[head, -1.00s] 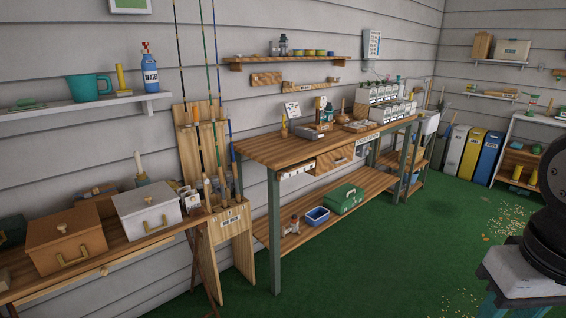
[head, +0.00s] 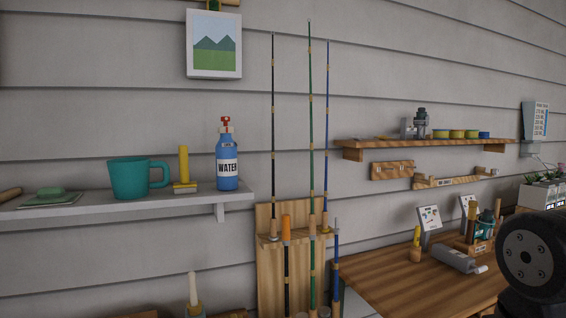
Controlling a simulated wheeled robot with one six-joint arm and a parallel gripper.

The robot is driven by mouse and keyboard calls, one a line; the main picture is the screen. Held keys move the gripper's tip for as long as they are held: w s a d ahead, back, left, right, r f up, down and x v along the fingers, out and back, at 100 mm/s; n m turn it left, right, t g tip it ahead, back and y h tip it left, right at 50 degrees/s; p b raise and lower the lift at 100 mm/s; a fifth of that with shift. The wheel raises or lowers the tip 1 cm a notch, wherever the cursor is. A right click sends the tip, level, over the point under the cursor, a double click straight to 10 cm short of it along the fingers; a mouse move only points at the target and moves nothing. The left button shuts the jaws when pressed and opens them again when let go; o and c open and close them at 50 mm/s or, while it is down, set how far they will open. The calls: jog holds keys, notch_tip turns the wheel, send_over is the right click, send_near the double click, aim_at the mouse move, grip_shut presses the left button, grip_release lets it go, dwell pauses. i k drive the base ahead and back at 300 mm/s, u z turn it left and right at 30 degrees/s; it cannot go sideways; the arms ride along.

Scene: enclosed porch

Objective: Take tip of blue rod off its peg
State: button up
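The tall, thin blue rod piece (head: 326,135) stands upright against the wall in the head view, the rightmost of three. Its lower end meets the ledge of the wooden rack (head: 266,218) near a tan fitting; the peg itself is too small to make out. A green rod piece (head: 311,120) and a dark one (head: 273,130) stand to its left. A shorter blue rod piece (head: 336,265) rises just right of the rack, its bottom cut off by the frame. My gripper is out of view; only a dark joint of my arm shows at the right edge.
A grey shelf (head: 120,202) at left holds a teal mug (head: 129,178) and a blue water bottle (head: 227,170). A workbench (head: 375,285) and a wall shelf (head: 380,143) are at right. A framed picture (head: 214,45) hangs above. Bare wall lies beside the rods.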

aim_at(324, 212)
jog(key=u, duration=0.05)
jog(key=i, duration=0.1)
jog(key=k, duration=0.6)
jog(key=z, duration=0.7)
jog(key=i, duration=1.25)
jog(key=u, duration=0.85)
jog(key=i, duration=0.4)
jog(key=u, duration=0.35)
